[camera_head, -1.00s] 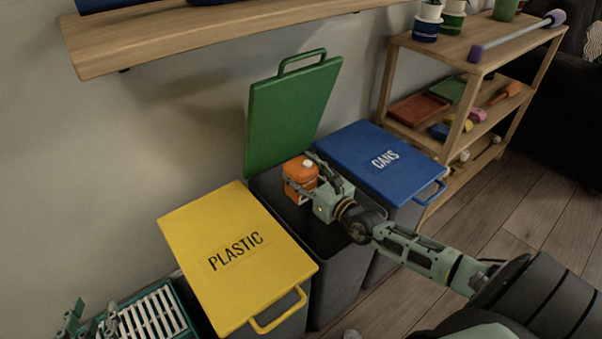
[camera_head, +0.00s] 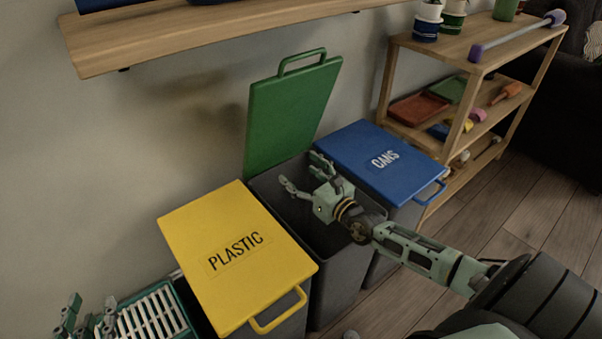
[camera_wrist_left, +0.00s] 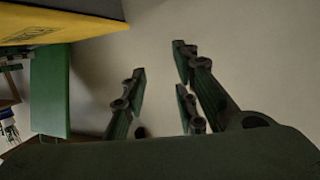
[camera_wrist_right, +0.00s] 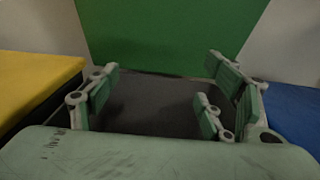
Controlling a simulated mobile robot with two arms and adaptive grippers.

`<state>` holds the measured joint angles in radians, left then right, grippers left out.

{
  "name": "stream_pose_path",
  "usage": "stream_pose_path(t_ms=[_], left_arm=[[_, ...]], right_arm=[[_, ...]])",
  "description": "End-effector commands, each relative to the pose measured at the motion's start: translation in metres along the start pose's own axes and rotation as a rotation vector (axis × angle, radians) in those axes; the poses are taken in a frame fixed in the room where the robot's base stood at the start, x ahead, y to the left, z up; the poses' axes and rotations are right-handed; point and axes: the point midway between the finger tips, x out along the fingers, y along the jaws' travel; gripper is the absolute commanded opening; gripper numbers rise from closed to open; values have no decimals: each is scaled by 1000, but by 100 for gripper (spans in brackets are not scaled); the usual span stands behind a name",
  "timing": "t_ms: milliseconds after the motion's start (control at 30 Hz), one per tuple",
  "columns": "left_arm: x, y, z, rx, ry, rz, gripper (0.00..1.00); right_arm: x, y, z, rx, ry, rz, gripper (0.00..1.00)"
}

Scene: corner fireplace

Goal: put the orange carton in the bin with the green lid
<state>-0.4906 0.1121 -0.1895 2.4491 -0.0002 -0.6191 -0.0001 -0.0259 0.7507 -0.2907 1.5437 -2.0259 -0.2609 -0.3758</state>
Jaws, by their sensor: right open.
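The bin (camera_head: 332,288) is dark grey, and its green lid (camera_head: 290,115) stands raised against the wall. My right gripper (camera_head: 304,174) is over the bin's opening with its fingers spread and nothing between them. In the right wrist view the dark bin interior (camera_wrist_right: 155,108) shows between the open fingers, with the green lid (camera_wrist_right: 170,35) behind. The orange carton is not visible in any view now; the inside of the bin is too dark and partly covered to show it. My left gripper (camera_head: 85,318) is at the bottom left, fingers apart and empty.
A closed yellow PLASTIC bin (camera_head: 215,275) stands left of the open bin, and a closed blue CANS bin (camera_head: 350,150) stands right. A wooden wall shelf (camera_head: 210,30) hangs above. A wooden rack (camera_head: 400,95) stands right. A slatted teal crate (camera_head: 180,315) is at lower left.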

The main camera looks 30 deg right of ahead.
Motion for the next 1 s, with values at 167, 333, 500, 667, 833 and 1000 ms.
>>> stream_pose_path(t_ms=[167, 333, 500, 667, 833, 1000], left_arm=[[0, 0, 0, 0, -1, 1, 27], [0, 0, 0, 0, -1, 1, 27], [0, 0, 0, 0, -1, 0, 27], [0, 0, 0, 0, -1, 0, 27], [0, 0, 0, 0, -1, 0, 27], [2, -1, 13, 0, -55, -2, 27]], right_arm=[[-11, 0, -2, -1, 3, 1, 74], [-37, 0, -2, -2, 5, 2, 74], [-61, 0, -1, -1, 3, 1, 74], [-73, 0, -1, 0, 2, 1, 74], [-75, 0, 0, 0, -1, 0, 74], [-75, 0, 8, 0, -1, 0, 74]])
